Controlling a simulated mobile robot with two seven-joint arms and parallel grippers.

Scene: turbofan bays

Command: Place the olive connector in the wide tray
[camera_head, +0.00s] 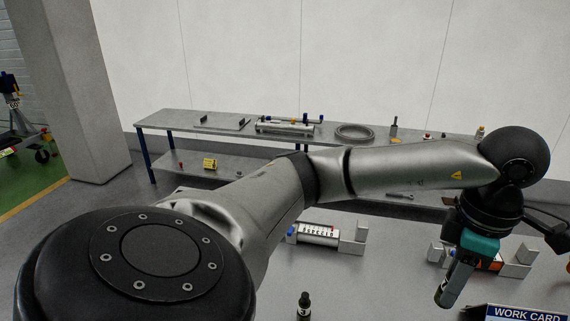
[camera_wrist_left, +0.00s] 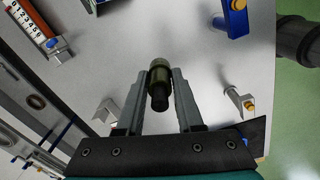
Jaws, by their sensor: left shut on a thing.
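The olive connector (camera_wrist_left: 159,74), a short olive-green cylinder with a dark end, is clamped between the two grey fingers of my left gripper (camera_wrist_left: 160,88) in the left wrist view. In the head view my left gripper (camera_head: 453,287) hangs at the lower right above the near grey table, with the connector (camera_head: 442,298) at its fingertips. The connector is tilted and appears clear of the tabletop. I cannot make out for certain which thing is the wide tray. My right gripper is not in view.
A labelled cylinder in a grey cradle (camera_head: 318,235) sits on the near table. A dark upright fitting (camera_head: 304,306) stands at the front, and a work card (camera_head: 525,314) lies lower right. The back bench (camera_head: 172,121) holds a ring (camera_head: 354,132) and other parts.

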